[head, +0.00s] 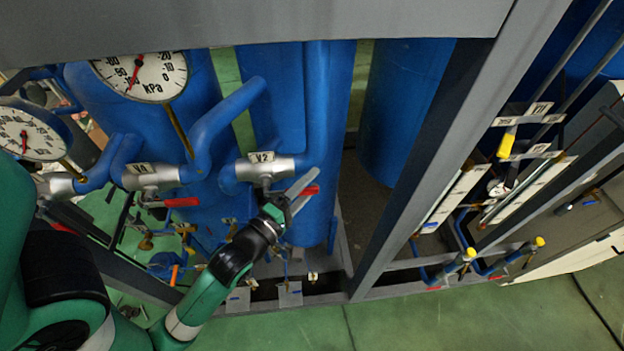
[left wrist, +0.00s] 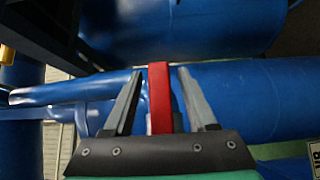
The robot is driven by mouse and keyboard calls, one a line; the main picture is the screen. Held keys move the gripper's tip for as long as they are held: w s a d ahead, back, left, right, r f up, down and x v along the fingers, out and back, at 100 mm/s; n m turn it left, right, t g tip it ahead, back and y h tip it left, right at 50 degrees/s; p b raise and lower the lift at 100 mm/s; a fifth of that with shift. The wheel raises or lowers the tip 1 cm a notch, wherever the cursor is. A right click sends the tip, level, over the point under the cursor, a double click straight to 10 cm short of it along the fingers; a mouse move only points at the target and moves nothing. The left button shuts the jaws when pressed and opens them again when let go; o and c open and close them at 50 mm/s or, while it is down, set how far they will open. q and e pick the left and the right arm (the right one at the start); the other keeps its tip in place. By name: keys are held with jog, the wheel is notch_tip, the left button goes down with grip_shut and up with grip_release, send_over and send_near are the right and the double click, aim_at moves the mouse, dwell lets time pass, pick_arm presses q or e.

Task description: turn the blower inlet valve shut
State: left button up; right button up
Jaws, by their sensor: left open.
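A silver valve body labelled V2 (head: 264,168) sits on the blue piping in the middle of the head view. Its red lever handle (head: 311,191) sticks out to the right at my left gripper (head: 308,181). In the left wrist view the red handle (left wrist: 159,95) lies between the two grey fingers of my left gripper (left wrist: 161,74). The fingers are open, with a gap visible on each side of the handle. Whether a finger touches it I cannot tell. The head view hides part of the handle behind the gripper. My right gripper is not in view.
A valve labelled V4 (head: 150,176) with a red handle (head: 181,202) is to the left. A grey frame post (head: 435,150) rises to the right. Blue tanks (head: 402,105) stand behind.

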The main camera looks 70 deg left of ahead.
pick_arm(q)
jog(key=shift+w+a, duration=0.3)
jog(key=shift+w, duration=0.15)
grip_shut()
dwell(1.1)
